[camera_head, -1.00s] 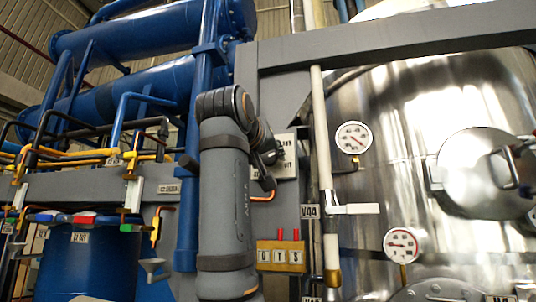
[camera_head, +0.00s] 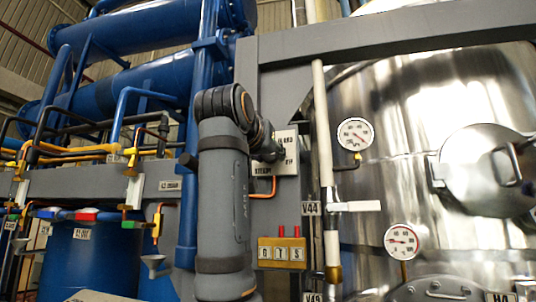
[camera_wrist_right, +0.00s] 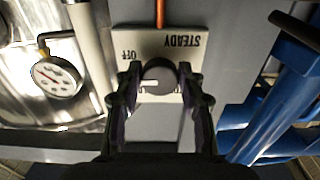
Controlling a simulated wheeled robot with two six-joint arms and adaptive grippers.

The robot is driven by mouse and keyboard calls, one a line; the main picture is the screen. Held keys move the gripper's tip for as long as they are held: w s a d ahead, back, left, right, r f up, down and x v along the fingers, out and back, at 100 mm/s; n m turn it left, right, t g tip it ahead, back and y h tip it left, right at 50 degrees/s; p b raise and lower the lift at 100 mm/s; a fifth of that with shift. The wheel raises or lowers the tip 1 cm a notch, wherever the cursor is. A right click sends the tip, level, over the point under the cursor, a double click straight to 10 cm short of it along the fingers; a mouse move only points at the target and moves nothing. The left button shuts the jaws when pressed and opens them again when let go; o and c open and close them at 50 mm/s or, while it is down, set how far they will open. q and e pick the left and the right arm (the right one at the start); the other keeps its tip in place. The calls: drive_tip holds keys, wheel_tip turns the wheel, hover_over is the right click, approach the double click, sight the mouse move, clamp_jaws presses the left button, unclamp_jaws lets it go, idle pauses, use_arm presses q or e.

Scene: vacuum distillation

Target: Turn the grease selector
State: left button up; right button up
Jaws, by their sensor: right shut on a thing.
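The grease selector is a dark round knob (camera_wrist_right: 158,77) with a white pointer mark, on a pale label plate (camera_wrist_right: 185,42). The white mark points left in that view, below OFF. My right gripper (camera_wrist_right: 159,82) is shut on the knob, one finger on each side. In the head view the plate (camera_head: 289,140) shows behind my right gripper (camera_head: 275,153), which hides the knob. My left gripper is not in view.
A pressure gauge (camera_head: 355,134) and a white valve handle (camera_head: 355,206) sit right of the plate. A yellow block with red pins (camera_head: 282,251) is below. A blue pipe (camera_head: 187,225) stands left of my arm, and a steel vessel (camera_head: 400,100) fills the right.

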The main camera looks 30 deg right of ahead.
drive_tip(key=o, duration=1.1)
drive_tip(key=shift+w, duration=0.1)
drive_tip(key=shift+o, duration=0.2)
drive_tip(key=v, duration=0.7)
drive_tip(key=shift+a, duration=0.1)
